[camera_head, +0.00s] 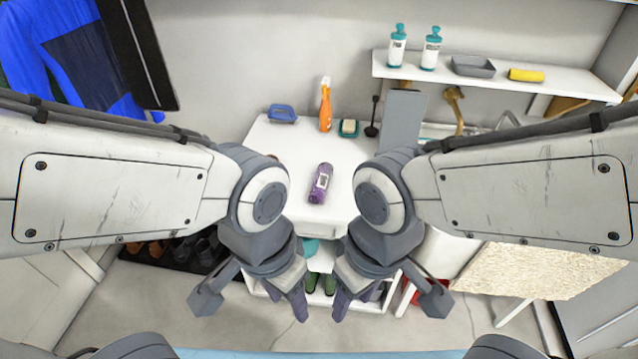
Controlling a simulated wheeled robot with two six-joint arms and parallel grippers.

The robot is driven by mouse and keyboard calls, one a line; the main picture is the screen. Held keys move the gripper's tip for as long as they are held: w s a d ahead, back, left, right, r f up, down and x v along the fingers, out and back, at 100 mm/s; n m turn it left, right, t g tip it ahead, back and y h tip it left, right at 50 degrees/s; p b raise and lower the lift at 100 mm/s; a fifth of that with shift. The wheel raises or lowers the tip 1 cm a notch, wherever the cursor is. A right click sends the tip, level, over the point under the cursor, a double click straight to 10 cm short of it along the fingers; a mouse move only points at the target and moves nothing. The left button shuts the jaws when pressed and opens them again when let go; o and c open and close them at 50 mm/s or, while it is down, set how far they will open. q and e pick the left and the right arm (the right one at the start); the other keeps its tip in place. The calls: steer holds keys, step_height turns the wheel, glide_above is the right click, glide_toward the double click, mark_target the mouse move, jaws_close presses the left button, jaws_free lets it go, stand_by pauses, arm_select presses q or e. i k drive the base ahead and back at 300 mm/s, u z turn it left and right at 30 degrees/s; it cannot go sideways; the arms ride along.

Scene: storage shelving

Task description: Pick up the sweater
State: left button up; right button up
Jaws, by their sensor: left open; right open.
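A blue garment with a dark navy panel (72,55) hangs at the upper left against the wall; it is the only sweater-like thing in view. Its left side and top are cut off by the picture edge. My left gripper (250,300) is open and empty, low in the middle, well below and right of the garment. My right gripper (392,300) is open and empty beside it, further from the garment. Both point down in front of the white table (262,160).
A dark upright panel (140,50) stands right of the garment. A wall shelf (490,84) is at right. Shoes (180,250) lie on a dark rack below left.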

mark_target(318, 190)
steer(key=z, duration=0.45)
steer(key=k, duration=0.55)
steer(key=z, duration=0.45)
steer(key=i, duration=1.25)
steer(key=u, duration=1.2)
steer(key=i, duration=0.5)
steer(key=u, duration=0.55)
